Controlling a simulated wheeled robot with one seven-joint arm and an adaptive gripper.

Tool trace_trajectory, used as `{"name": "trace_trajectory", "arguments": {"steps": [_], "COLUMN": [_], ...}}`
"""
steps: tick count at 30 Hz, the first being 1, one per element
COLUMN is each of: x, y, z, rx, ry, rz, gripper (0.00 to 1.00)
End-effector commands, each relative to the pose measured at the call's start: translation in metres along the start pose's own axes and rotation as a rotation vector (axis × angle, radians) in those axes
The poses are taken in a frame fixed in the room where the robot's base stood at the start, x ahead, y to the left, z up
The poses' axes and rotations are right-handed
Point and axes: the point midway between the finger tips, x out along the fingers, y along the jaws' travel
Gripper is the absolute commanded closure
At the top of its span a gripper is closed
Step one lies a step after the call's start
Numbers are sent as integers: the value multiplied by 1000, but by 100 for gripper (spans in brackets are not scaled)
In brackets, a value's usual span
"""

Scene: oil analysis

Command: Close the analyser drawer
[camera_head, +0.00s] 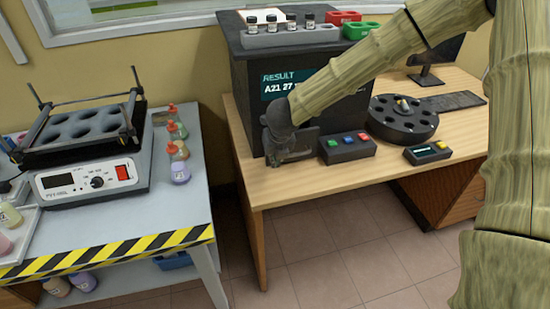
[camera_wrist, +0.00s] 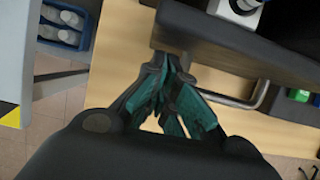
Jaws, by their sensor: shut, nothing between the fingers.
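The analyser (camera_head: 262,100) is a dark box with a RESULT display, standing on the wooden desk. Its drawer front (camera_head: 308,139) seems to show low on the near side, partly hidden by my gripper. In the wrist view a dark front (camera_wrist: 225,45) carries a grey bar handle (camera_wrist: 262,92). My gripper (camera_head: 282,158) is at the analyser's lower front. In the wrist view its teal-padded fingers (camera_wrist: 172,75) are together and empty, close to the dark front and left of the handle. I cannot tell whether they touch it, nor how far the drawer stands out.
A button box (camera_head: 346,147) and a small display box (camera_head: 428,152) stand on the desk to the right, before a round black carousel (camera_head: 402,118). Vials in a rack (camera_head: 285,38) stand on the analyser. A grey bench (camera_head: 120,222) is left, across a floor gap.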

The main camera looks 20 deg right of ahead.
Motion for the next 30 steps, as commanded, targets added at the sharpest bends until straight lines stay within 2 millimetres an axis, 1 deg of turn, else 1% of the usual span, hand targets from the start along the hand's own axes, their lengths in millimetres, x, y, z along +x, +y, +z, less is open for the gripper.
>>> {"name": "trace_trajectory", "arguments": {"steps": [2, 5, 9, 13, 18, 26, 30], "x": [0, 2, 9, 15, 18, 18, 17], "y": [0, 0, 0, 0, 0, 0, 1], "z": [3, 14, 32, 43, 47, 49, 47], "rx": [0, 1, 1, 1, 0, 1, -1], "ry": [0, 1, 1, 1, -1, -5, -5], "rz": [-1, -1, -1, -1, 0, 0, 0], "gripper": [100, 100, 100, 100, 100, 100, 100]}}
